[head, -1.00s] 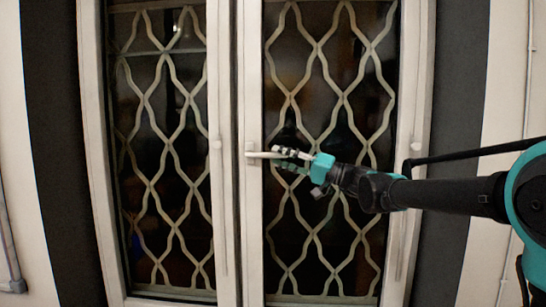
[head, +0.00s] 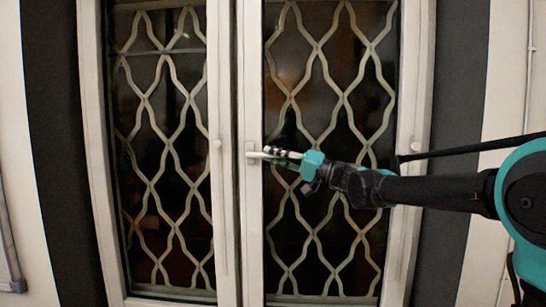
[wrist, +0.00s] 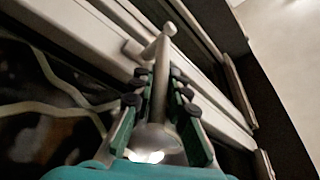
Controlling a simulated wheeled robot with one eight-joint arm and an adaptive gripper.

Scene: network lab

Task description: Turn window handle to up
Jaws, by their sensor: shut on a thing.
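The window handle (head: 254,154) is a pale lever on the central frame of the double window. It points right, about level, from its mount on the frame. My gripper (head: 275,153) comes in from the right and is shut around the lever, hiding its free end in the head view.
The window has two panes behind pale wavy grilles (head: 325,60). The space in front of the left pane is clear.

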